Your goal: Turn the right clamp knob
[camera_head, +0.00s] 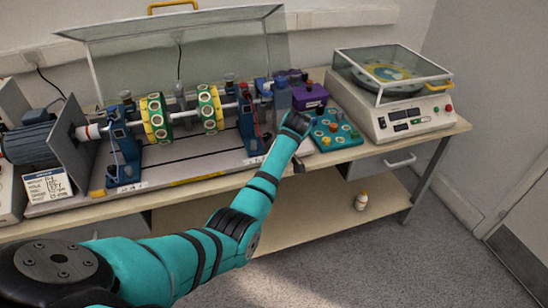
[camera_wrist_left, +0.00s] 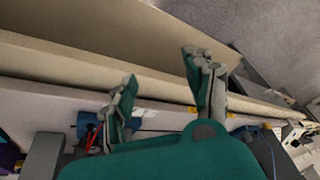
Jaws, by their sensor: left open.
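A blue support with red wires (camera_wrist_left: 88,128) shows in the left wrist view, beyond a finger. My left gripper (camera_wrist_left: 160,68) is open and empty there, with its two fingers wide apart by the bench's front edge. In the head view my teal left arm reaches the bench front right of the rig, and its fingers cannot be made out. My right gripper is not in view.
Yellow-green discs (camera_head: 155,118) sit on the shaft under a raised clear cover (camera_head: 205,50). A teal tray with knobs (camera_head: 335,130), a purple box (camera_head: 309,97) and a balancing machine (camera_head: 405,118) stand at right.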

